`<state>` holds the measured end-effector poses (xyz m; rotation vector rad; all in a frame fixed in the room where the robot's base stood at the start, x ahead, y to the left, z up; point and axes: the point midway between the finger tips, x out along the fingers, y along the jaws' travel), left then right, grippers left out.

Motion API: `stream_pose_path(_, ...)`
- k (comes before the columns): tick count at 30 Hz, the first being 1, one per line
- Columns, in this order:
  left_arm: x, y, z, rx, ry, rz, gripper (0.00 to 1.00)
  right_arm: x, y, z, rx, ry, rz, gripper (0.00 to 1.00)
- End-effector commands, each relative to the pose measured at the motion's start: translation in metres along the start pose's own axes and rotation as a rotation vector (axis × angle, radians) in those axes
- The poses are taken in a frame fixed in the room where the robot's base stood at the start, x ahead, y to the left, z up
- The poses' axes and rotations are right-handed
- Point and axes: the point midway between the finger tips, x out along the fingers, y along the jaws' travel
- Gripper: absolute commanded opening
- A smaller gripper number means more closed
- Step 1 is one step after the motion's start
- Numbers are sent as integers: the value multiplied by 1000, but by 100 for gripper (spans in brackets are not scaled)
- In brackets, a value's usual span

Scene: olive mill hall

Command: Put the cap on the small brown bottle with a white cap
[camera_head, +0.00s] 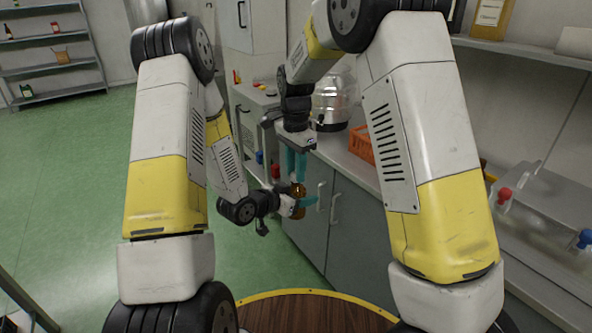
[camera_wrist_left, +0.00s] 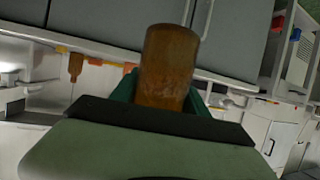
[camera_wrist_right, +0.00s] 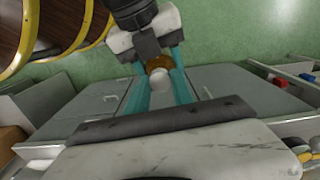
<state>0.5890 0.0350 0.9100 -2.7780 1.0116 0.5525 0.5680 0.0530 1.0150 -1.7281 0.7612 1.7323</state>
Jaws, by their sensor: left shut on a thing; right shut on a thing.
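The small brown bottle (camera_head: 297,212) is held in the air by my left gripper (camera_head: 303,203), in front of the grey cabinets. In the left wrist view the bottle (camera_wrist_left: 168,68) stands out between the teal fingers. My right gripper (camera_head: 293,163) points down over the bottle from above. In the right wrist view its teal fingers are shut on the white cap (camera_wrist_right: 175,84), with the brown bottle (camera_wrist_right: 158,63) directly beyond it. The cap lines up closely with the bottle's top; I cannot tell whether they touch. In the head view the cap is hidden by the fingers.
A counter behind carries a steel vessel (camera_head: 332,102) and an orange crate (camera_head: 360,143). Grey cabinet doors (camera_head: 308,225) lie close behind the grippers. A round wooden table with a yellow rim (camera_head: 300,292) is at the bottom. The green floor (camera_head: 70,180) is clear at left.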

Motion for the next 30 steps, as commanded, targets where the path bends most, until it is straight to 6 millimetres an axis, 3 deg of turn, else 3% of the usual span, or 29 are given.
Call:
stream_pose_path(24, 0, 1, 0, 1, 1, 1, 0, 8, 1, -3, 2112, 22, 8, 0)
stream_pose_path(27, 0, 0, -1, 1, 2, 0, 0, 9, 2, -4, 2231, 27, 12, 0)
stream_pose_path(30, 0, 0, -2, 2, 5, -1, 0, 8, 3, -5, 2221, 19, 20, 0)
